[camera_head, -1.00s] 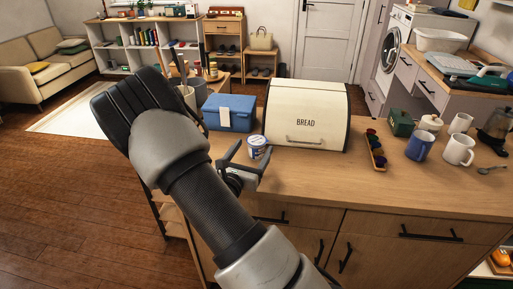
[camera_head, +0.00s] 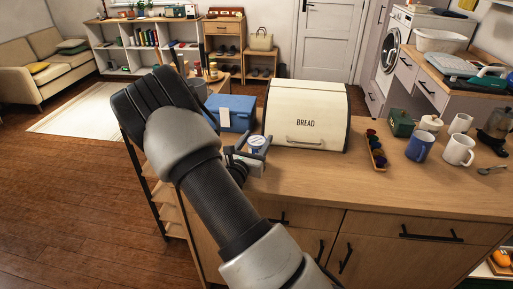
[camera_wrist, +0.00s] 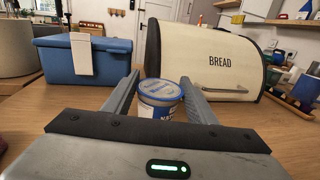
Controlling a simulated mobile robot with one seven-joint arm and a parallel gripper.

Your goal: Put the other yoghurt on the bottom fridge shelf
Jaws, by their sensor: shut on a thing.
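The yoghurt is a small white and blue pot (camera_head: 256,143) with a blue-rimmed lid, on the wooden counter in front of the bread bin. In the wrist view the pot (camera_wrist: 159,97) stands upright between the two fingers. My gripper (camera_head: 252,152) is shut on the pot, with a finger on each side; the wrist view also shows my gripper (camera_wrist: 160,95). The pot's lower part is hidden by my gripper's body. I cannot tell whether its base touches the counter. The fridge and its bottom shelf are not recognisable in these views.
The cream bread bin (camera_head: 306,115) stands just behind the pot, and a blue box (camera_head: 230,112) is behind it to the left. A rack of coloured capsules (camera_head: 375,150), a blue mug (camera_head: 419,147) and a white mug (camera_head: 459,150) stand to the right. The front middle counter is clear.

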